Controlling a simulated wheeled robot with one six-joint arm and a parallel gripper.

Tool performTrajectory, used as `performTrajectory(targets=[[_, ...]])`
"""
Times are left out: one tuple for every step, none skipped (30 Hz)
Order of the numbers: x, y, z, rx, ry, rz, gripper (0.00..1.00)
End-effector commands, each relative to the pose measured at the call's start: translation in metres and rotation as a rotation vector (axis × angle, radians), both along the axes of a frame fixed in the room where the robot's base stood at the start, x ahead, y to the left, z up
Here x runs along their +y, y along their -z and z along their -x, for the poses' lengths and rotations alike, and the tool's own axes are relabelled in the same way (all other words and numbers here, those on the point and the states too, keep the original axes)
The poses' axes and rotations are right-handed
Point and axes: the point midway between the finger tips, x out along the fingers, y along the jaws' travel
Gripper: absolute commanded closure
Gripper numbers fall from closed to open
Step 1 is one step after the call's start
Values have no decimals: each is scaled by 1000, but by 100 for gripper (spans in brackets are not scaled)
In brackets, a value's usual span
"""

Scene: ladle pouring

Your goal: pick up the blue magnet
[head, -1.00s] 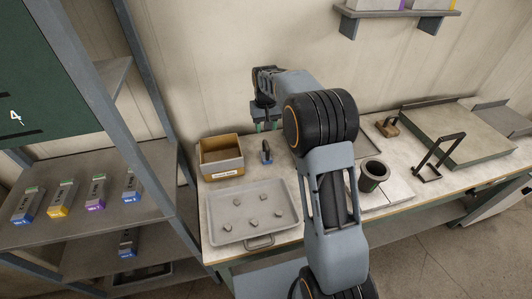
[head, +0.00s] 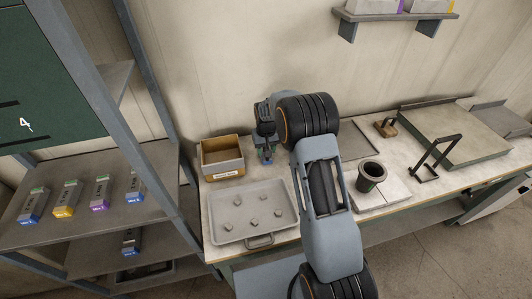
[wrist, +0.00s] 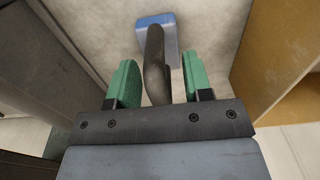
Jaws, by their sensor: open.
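The blue magnet has a blue block base (wrist: 158,22) and a dark grey upright handle (wrist: 154,68) in the wrist view. In the head view it shows only in part (head: 267,157), under my gripper, on the bench between the box and my arm. My gripper (wrist: 160,85) is open, with one green finger on each side of the handle and a visible gap to each. In the head view my gripper (head: 264,152) is low over the magnet and partly covers it.
An open cardboard box (head: 222,170) stands close left of the magnet. A grey tray (head: 215,226) with several small grey lumps lies in front. A dark cup (head: 371,174) stands on a pale slab (head: 395,192) to the right. A black stand (head: 438,155) is farther right.

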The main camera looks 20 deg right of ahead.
Motion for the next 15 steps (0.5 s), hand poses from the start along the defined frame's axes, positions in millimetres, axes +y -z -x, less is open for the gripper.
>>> performTrajectory(targets=[[0, 1, 0, 0, 0, 0, 54], [0, 2, 0, 0, 0, 0, 54], [0, 2, 0, 0, 0, 0, 54], [0, 2, 0, -1, 0, 0, 54], [0, 2, 0, 0, 0, 0, 54], [0, 2, 0, 0, 0, 0, 54], [0, 2, 0, 0, 0, 0, 54], [0, 2, 0, 0, 0, 0, 55], [0, 2, 0, 0, 0, 0, 59], [0, 2, 0, 0, 0, 0, 62], [0, 2, 0, 0, 0, 0, 65], [0, 2, 0, 0, 0, 0, 68], [0, 2, 0, 0, 0, 0, 71], [0, 2, 0, 0, 0, 0, 74], [0, 2, 0, 0, 0, 0, 78]])
